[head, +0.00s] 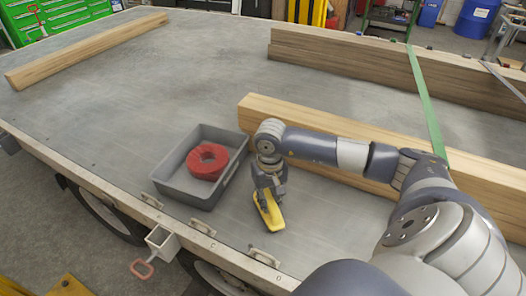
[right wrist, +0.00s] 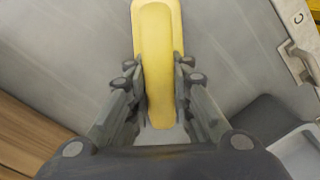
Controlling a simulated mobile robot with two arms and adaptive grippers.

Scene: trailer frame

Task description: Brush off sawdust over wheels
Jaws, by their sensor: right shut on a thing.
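My right gripper (head: 267,190) is shut on a yellow tool (head: 271,213), which looks like the handled back of a brush, just above or on the grey trailer bed (head: 95,100). In the right wrist view the yellow tool (right wrist: 157,60) runs between the two fingers (right wrist: 158,85); its bristles are hidden. Two wheels (head: 105,215) (head: 222,280) show partly under the bed's near edge, below and left of the gripper. I cannot make out any sawdust at this size. My left gripper is out of view.
A grey tray (head: 172,188) holding a red coiled strap (head: 208,161) stands left of the gripper. A wooden beam (head: 330,125) lies behind my right arm. More beams (head: 370,75) lie farther back, under a green strap (head: 424,95). Metal latches (head: 264,254) line the near edge.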

